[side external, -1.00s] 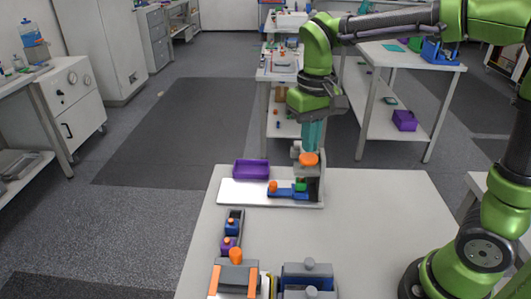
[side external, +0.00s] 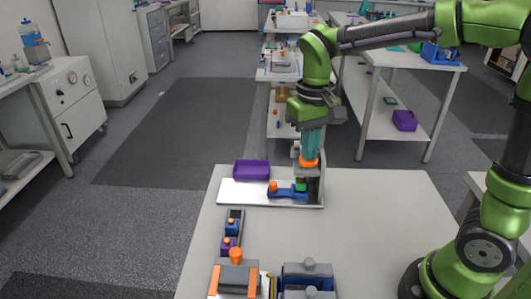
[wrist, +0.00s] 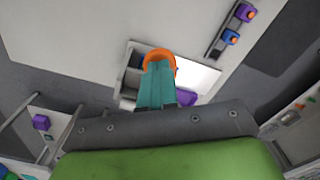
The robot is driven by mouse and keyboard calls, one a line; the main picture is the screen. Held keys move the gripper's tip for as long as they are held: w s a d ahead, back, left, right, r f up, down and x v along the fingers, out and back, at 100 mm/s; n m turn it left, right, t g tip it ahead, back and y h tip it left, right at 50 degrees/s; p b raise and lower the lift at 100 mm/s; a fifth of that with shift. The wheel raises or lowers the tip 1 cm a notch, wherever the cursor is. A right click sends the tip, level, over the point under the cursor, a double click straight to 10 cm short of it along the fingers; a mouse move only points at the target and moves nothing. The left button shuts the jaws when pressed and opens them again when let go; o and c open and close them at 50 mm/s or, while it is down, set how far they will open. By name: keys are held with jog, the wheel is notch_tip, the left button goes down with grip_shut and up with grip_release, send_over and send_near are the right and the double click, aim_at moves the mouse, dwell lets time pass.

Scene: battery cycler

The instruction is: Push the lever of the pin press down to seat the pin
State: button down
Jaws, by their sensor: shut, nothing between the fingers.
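The pin press (side external: 319,187) is a grey upright frame at the right end of a white base plate (side external: 242,192). Its lever has an orange end (side external: 309,162), which also shows in the wrist view (wrist: 161,56). Below it is a blue fixture (side external: 288,193) with a green piece (side external: 300,187) at the press and an orange knob (side external: 273,186) at the left. My gripper (side external: 310,153) points down with its teal fingers shut and empty. The fingertips (wrist: 157,68) are at the orange lever end, apparently touching it. The pin itself is hidden.
A purple tray (side external: 251,169) stands behind the base plate. A dark rack (side external: 233,229) with blue and purple orange-topped pieces lies to the front left. Grey machines (side external: 307,278) stand at the table's front. The table's right part is clear.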

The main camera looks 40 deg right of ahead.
aim_at(308, 163)
jog(key=shift+d+f, duration=0.1)
jog(key=shift+f, duration=2.25)
jog(key=shift+r, duration=5.05)
jog(key=shift+w, duration=0.2)
jog(key=shift+s+f+t, duration=0.2)
jog(key=shift+f+t, duration=0.05)
jog(key=shift+f, duration=0.2)
jog(key=shift+s+f+t, duration=0.2)
jog(key=shift+f+t, duration=0.05)
jog(key=shift+f, duration=0.2)
jog(key=s+d+m+t+y, duration=0.1)
jog(key=s+d+t+y, duration=0.1)
jog(key=s+t, duration=0.4)
jog(key=shift+s+f, duration=0.3)
jog(key=shift+s, duration=1.85)
